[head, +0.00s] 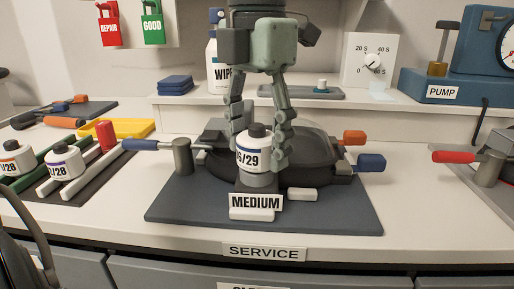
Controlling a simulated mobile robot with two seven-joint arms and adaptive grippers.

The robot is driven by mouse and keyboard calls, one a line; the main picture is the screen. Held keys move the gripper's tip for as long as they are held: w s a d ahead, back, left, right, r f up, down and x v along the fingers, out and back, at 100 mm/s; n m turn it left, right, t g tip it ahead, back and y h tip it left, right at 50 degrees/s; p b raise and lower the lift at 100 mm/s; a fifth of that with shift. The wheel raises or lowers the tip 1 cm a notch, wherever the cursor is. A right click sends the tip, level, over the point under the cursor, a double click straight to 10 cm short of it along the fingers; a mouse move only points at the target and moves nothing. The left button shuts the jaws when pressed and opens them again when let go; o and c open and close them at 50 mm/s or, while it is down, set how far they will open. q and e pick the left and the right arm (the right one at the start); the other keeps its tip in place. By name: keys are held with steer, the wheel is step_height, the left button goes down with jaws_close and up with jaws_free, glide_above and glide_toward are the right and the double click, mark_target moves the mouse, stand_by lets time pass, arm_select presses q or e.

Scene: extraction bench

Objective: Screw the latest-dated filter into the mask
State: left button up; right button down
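The white filter (254,159) with a black cap has a date ending in "6/29", its first character hidden. It stands upright at the front of the dark mask (315,160), above the "MEDIUM" label. I cannot tell whether its thread is engaged. My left gripper (261,146) comes down from above with one finger on each side of the filter, shut on it. My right gripper is not in view.
The mask rests on a dark mat (180,212) behind the "SERVICE" label. A blue-handled clamp (155,145) is left of the mask; a red-handled one (455,157) is far right. A yellow tray (130,128) is at left. Bare bench shows right of the mat.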

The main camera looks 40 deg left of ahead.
arm_select(q)
steer(key=shift+o, duration=0.5)
steer(key=n+b, duration=0.1)
steer(key=n, duration=0.1)
steer(key=n+b, duration=0.2)
steer(key=n, duration=0.1)
steer(key=n+b, duration=0.1)
steer(key=n, duration=0.2)
steer(key=shift+f, duration=0.25)
steer(key=n, duration=0.2)
steer(key=shift+r+n, duration=0.25)
steer(key=shift+n, duration=0.05)
steer(key=n, duration=0.3)
steer(key=shift+b, duration=0.35)
steer(key=n, duration=0.3)
steer(key=shift+n, duration=0.4)
steer(key=n, duration=0.5)
steer(key=shift+b, duration=0.4)
steer(key=n, duration=0.5)
steer(key=shift+c, duration=0.6)
